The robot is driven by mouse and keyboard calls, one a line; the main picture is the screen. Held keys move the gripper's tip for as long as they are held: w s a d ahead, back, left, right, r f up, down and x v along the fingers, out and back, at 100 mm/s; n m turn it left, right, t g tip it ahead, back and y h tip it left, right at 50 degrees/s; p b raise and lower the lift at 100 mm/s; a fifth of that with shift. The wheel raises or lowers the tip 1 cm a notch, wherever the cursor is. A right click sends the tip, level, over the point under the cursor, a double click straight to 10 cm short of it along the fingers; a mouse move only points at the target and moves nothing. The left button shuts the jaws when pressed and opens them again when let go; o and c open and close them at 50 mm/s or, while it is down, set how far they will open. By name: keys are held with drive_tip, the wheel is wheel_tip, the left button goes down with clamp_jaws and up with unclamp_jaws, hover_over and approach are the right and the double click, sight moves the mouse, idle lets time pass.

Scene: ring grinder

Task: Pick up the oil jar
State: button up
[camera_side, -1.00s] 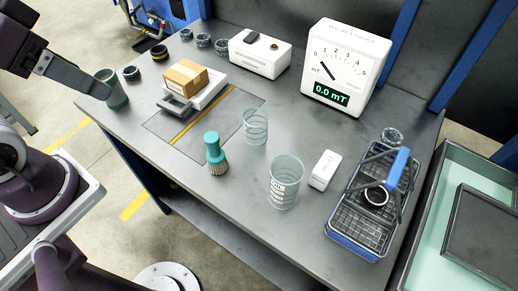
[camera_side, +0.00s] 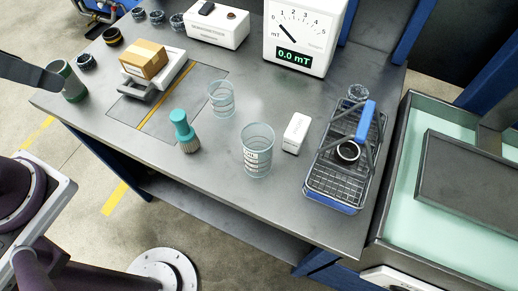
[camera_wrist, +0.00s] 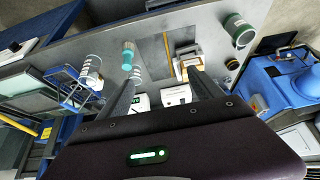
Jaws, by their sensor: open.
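The green jar (camera_side: 70,83), which I take for the oil jar, stands at the left end of the grey workbench (camera_side: 215,180) in the side view. In the wrist view the jar (camera_wrist: 239,30) is at the upper right, outside the gap between the fingers. My gripper (camera_wrist: 162,74) is open, with nothing seen between its fingers. In the side view only a dark finger shows at the left edge, its tip overlapping the jar's left side in the picture. I cannot tell whether it touches.
Near the jar stand several small dark ring parts (camera_side: 112,37) and a cardboard box (camera_side: 144,59) on a white device. A teal brush (camera_side: 184,131), two glass beakers (camera_side: 257,151), a white block (camera_side: 296,133), a wire basket (camera_side: 338,178) and a gauge (camera_side: 304,35) stand farther right.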

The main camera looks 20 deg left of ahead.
wheel_tip(320, 180, up, 5)
drive_tip(key=w+d+f+n+g, duration=0.1)
drive_tip(key=w+d+f+n, duration=0.5)
drive_tip(key=w+d+f, duration=0.3)
wheel_tip(320, 180, up, 8)
drive_tip(key=n+h, duration=1.2)
drive_tip(key=n, duration=0.4)
hover_over(258, 152)
drive_tip(key=w+a, duration=0.1)
drive_tip(key=a, duration=0.3)
wheel_tip(258, 152, down, 22)
drive_tip(key=shift+h, duration=0.3)
drive_tip(key=x, duration=0.7)
drive_tip(key=shift+w+f, duration=0.2)
drive_tip(key=shift+f, duration=0.15)
drive_tip(key=c, duration=1.5)
